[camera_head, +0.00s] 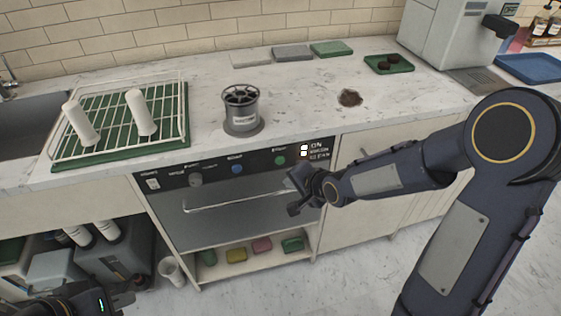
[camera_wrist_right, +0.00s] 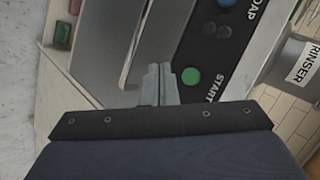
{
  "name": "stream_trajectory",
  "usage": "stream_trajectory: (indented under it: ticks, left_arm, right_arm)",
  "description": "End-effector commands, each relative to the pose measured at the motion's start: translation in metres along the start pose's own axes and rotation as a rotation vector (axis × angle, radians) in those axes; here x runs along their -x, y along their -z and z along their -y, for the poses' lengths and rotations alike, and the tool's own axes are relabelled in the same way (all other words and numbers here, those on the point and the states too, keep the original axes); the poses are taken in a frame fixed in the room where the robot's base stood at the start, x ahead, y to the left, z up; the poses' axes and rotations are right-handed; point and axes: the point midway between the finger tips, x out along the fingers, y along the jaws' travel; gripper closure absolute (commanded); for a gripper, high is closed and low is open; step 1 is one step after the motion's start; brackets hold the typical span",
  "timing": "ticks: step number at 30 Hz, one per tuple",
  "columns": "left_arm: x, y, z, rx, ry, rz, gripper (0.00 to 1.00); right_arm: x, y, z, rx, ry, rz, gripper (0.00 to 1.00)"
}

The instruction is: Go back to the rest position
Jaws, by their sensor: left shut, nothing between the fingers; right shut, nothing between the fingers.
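I cannot tell whether the fingertips touch the panel. My left gripper (camera_head: 128,290) is low at the bottom left, shut and empty, near the floor in front of the open shelf.
A lower shelf holds coloured sponges (camera_head: 237,255). A white bin (camera_head: 172,272) stands below left.

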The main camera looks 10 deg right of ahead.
Motion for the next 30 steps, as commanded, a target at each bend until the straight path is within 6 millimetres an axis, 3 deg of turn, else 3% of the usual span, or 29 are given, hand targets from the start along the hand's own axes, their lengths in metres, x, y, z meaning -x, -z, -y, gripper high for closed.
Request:
stream_trajectory:
  ticks: [9,13,17,20,24,30]
  left_arm:
    - [0.000,0.000,0.000,0.000,0.000,0.000,1.00]
    - [0.005,0.003,-0.002,0.000,0.000,0.000,1.00]
    - [0.015,0.008,-0.007,0.000,0.000,0.000,1.00]
    - [0.025,0.013,-0.011,0.000,0.000,0.000,1.00]
    - [0.037,0.018,-0.017,0.000,0.000,0.000,1.00]
    - [0.049,0.025,-0.023,0.000,0.000,0.000,1.00]
  right_arm:
    - [0.001,0.000,0.000,0.002,-0.001,-0.001,1.00]
    - [0.022,0.008,0.005,0.044,-0.020,-0.017,1.00]
    - [0.078,0.018,0.009,0.155,-0.083,-0.036,1.00]
    - [0.132,0.018,0.007,0.265,-0.142,-0.027,1.00]
    - [0.202,0.000,-0.002,0.418,-0.198,0.028,1.00]
    - [0.272,-0.041,-0.019,0.614,-0.204,0.142,1.00]
